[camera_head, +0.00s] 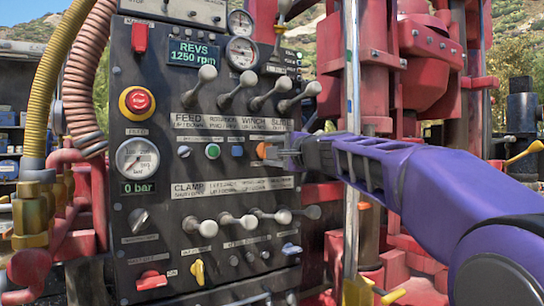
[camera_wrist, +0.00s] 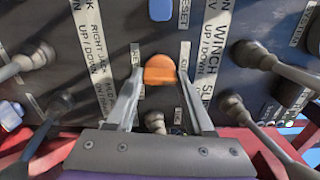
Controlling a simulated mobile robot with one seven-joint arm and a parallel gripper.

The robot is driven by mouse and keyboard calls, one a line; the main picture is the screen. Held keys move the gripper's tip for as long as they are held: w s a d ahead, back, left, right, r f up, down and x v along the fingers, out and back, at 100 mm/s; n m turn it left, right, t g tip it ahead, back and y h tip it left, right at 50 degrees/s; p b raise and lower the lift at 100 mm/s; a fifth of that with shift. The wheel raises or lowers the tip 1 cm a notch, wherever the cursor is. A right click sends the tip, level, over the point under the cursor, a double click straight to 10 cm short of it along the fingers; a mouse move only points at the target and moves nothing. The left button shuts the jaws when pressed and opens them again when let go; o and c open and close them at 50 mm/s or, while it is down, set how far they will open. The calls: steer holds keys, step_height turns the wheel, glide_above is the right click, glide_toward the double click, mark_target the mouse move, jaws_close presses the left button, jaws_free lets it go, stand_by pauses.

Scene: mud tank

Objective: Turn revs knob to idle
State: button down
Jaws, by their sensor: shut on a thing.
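The orange knob (camera_head: 263,151) sits on the right side of the dark control panel (camera_head: 150,105), in the row below the upper levers. In the wrist view the orange knob (camera_wrist: 159,70) is between the two fingers of my gripper (camera_wrist: 159,78). My gripper (camera_head: 273,152) comes in from the right and is shut on this knob. The small labels beside the knob are partly covered by the fingers, so I cannot read its name in full. The green REVS display (camera_head: 195,53) at the upper left reads 1250 rpm.
Levers stand out above my gripper (camera_head: 311,90) and below it (camera_head: 283,216). A blue button (camera_head: 237,151) and a green button (camera_head: 212,151) are to its left. A red emergency stop (camera_head: 138,102) is farther left. A chrome post (camera_head: 351,100) stands close to my arm.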

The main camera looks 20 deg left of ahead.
steer(key=shift+n, duration=0.6)
steer(key=shift+c, duration=1.4)
jaws_free()
steer(key=shift+d, duration=0.1)
